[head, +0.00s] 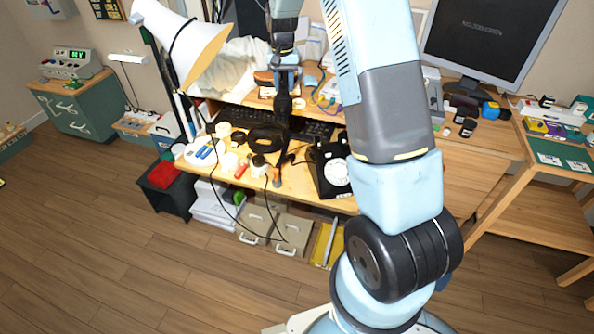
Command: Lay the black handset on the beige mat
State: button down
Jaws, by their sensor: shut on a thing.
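My gripper (282,110) hangs down over the desk in the head view, left of the black dial phone. It is shut on a dark thing that looks like the black handset, but gripper and handset blend together, so its outline and tilt are unclear. The black dial phone (317,177) with its white dial (336,172) stands near the desk's front edge, partly behind my own arm. I cannot make out the beige mat in this view.
A black cable coil (262,139), a keyboard (312,131), pale cups or jars and small coloured items crowd the desk (285,186). A white lamp (185,42) leans in at left. A monitor (490,35) stands at right. Little bare desk shows around my gripper.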

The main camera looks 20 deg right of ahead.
jog(key=s+f, duration=0.4)
jog(key=f, duration=0.2)
jog(key=s+f+n, duration=0.1)
jog(key=s+f, duration=0.4)
jog(key=f, duration=0.1)
jog(key=s+f+n, duration=0.1)
jog(key=s+f, duration=0.3)
jog(key=f, duration=0.2)
jog(key=shift+s+a+f, duration=0.15)
jog(key=shift+s+f, duration=0.05)
jog(key=shift+f, duration=2.55)
jog(key=shift+f, duration=0.1)
jog(key=c, duration=0.7)
grip_release()
